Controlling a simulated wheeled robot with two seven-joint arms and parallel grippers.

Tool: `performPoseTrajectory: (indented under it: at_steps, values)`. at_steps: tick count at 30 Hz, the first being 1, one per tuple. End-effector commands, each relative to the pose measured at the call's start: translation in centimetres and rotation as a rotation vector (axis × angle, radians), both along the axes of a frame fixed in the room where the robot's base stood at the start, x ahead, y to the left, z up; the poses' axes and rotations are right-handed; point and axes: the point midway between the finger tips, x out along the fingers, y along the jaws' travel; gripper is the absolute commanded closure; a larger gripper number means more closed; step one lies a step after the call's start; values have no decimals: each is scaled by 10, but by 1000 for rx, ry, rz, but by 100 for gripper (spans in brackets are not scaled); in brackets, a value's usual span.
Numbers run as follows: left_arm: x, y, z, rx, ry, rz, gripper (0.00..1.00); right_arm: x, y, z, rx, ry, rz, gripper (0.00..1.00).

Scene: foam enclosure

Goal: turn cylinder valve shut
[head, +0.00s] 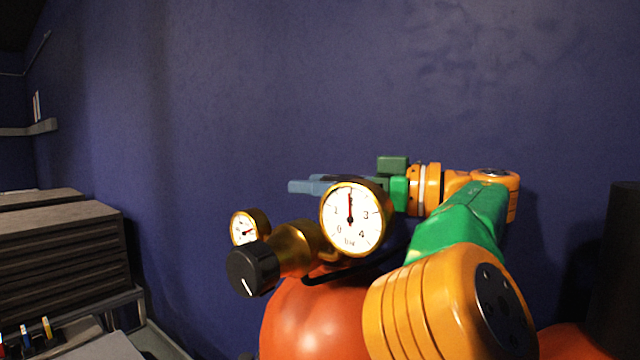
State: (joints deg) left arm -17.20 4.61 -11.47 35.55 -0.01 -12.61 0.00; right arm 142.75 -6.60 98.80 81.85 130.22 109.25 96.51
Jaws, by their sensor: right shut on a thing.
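An orange-red gas cylinder (310,318) stands in the lower middle with a brass regulator (293,250) on top. The regulator carries a large dial gauge (352,218), a smaller gauge (246,228) and a black knob (253,270) with a white mark. The large gauge's needle points nearly straight up. My right gripper (312,185) reaches in from the right behind the large gauge, its blue-grey fingers pointing left. It is shut on the cylinder valve, which the gauge and regulator hide. My left gripper is out of view.
A dark blue wall fills the back. A stack of dark, ridged slabs (60,265) stands at the left above a bench with several small coloured tools (25,335). A dark upright shape (615,270) stands at the far right.

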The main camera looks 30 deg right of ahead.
Motion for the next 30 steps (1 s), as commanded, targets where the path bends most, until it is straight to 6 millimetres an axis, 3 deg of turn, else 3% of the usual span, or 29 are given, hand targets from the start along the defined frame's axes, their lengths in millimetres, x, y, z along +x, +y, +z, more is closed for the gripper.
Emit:
performPoseTrajectory:
  at_steps: [8, 17, 18, 20, 30]
  values:
    - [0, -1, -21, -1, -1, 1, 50, 4, -7, -2, -1, -2, -255, 89]
    - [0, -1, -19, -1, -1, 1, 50, 4, -8, 0, 1, 0, -275, 89]
    - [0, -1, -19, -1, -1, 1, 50, 4, -8, 0, 1, 0, -275, 23]
    - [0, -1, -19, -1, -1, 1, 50, 4, -8, 0, 1, 0, -274, 6]
    - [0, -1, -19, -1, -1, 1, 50, 4, -8, 0, 2, 1, -274, 3]
